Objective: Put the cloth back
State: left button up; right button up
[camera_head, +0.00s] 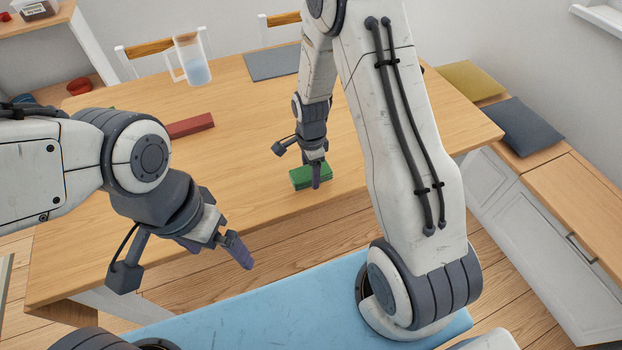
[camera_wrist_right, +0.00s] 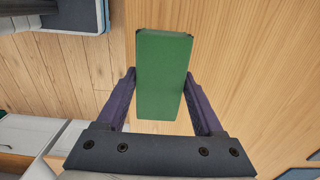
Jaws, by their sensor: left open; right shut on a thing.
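The cloth (camera_head: 311,177) is a thick green folded block near the front edge of the wooden table (camera_head: 240,125), right of its middle. My right gripper (camera_head: 316,173) reaches down from above and is shut on it. In the right wrist view the cloth (camera_wrist_right: 163,75) sits between the two purple fingers, with most of its length sticking out past them. I cannot tell whether it touches the tabletop. My left gripper (camera_head: 215,247) is open and empty, in front of the table's front edge.
A red block (camera_head: 190,126) lies on the table at left. A clear pitcher (camera_head: 193,62) and a grey mat (camera_head: 272,63) are at the back. Chairs (camera_head: 148,50) stand behind. Cushions (camera_head: 522,125) and a low cabinet (camera_head: 540,240) are at right.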

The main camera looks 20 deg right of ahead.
aim_at(310, 181)
notch_tip(310, 181, down, 4)
jog(key=shift+r, duration=0.1)
jog(key=shift+f, duration=0.25)
jog(key=o, duration=1.3)
jog(key=shift+r, duration=0.15)
